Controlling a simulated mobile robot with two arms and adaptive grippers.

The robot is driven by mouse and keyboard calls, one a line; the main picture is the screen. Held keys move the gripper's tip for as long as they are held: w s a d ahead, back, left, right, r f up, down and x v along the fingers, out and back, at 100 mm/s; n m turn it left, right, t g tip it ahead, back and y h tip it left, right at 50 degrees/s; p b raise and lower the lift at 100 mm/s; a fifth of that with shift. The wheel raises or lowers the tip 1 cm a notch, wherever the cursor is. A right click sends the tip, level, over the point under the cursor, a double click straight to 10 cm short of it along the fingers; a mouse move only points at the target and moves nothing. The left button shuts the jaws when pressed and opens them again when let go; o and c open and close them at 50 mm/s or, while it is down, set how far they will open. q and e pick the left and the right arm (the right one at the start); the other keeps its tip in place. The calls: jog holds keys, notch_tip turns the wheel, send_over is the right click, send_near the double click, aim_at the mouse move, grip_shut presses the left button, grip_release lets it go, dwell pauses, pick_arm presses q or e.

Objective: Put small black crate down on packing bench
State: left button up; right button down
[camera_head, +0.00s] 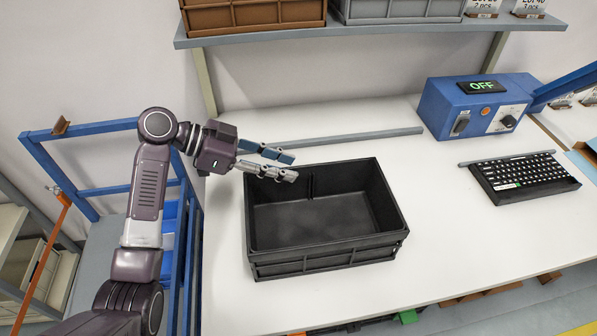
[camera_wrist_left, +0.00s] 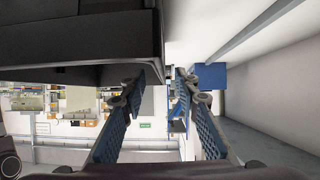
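The small black crate (camera_head: 325,258) is empty and upright on the white packing bench (camera_head: 450,240), near its left front part. It appears to rest on the bench top. My left gripper (camera_head: 283,165) is at the crate's back left corner, its fingers apart. In the head view one finger overlaps the back rim and the other is behind it. In the left wrist view the open fingers (camera_wrist_left: 160,85) show, with the dark crate (camera_wrist_left: 75,45) at upper left and a gap between the tips. My right gripper is not in view.
A blue control box (camera_head: 475,107) reading OFF stands at the back right, with a black keyboard (camera_head: 525,177) in front of it. A shelf (camera_head: 370,30) with brown and grey crates hangs above the back. The bench between crate and keyboard is clear.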

pick_arm(q)
jog(key=b+v, duration=0.1)
jog(key=v, duration=0.6)
jog(key=shift+s+a, duration=0.1)
jog(key=shift+a, duration=0.15)
